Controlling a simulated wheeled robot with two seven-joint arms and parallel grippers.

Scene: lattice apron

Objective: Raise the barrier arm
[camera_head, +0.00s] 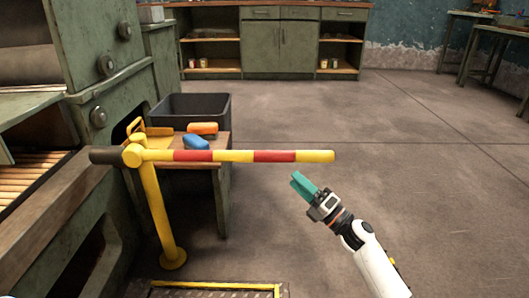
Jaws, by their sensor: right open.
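The barrier arm (235,156) is a yellow pole with red bands. It lies level, pointing right from a pivot on top of a yellow post (160,210), with a dark counterweight (106,157) at its left end. My right gripper (299,182), with teal fingers, is in front of and just below the arm's free right end. It looks empty and apart from the arm. My left gripper is not in view.
Behind the arm, a small table (223,172) bears a dark bin (190,108), an orange object (203,128) and a blue object (196,142). Green machinery (95,50) stands at the left. Open floor (420,150) lies at the right.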

